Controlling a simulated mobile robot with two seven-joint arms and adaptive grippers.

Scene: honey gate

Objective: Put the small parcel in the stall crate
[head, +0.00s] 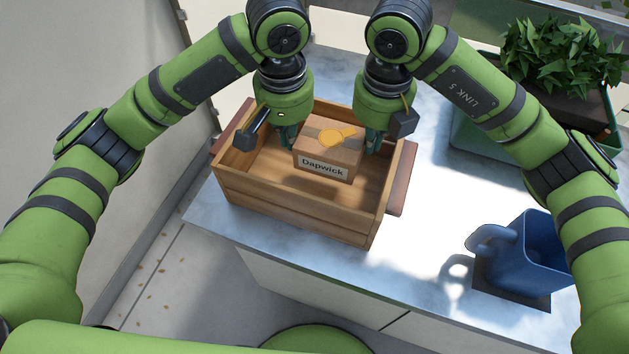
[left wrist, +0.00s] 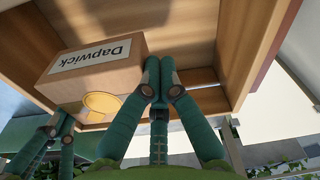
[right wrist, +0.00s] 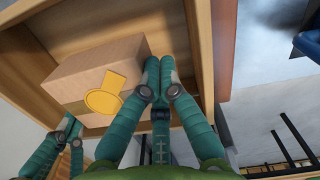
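The small parcel (head: 327,157) is a brown cardboard box with a "Dapwick" label and an orange-yellow seal on top. It is within the walls of the wooden stall crate (head: 300,216), with a shadow below it; it looks slightly above the crate floor. My left gripper (head: 289,138) is at the parcel's left side and my right gripper (head: 373,143) at its right side. In the left wrist view (left wrist: 160,78) and right wrist view (right wrist: 160,76) the fingers of each are together, against or close beside the parcel. The exact contact is partly hidden.
The crate stands on a pale counter (head: 430,215), near its front edge. A blue pitcher (head: 540,255) stands on a dark mat (head: 508,290) at the right. A green planter (head: 475,140) with leafy plants is at the back right. The counter between crate and pitcher is clear.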

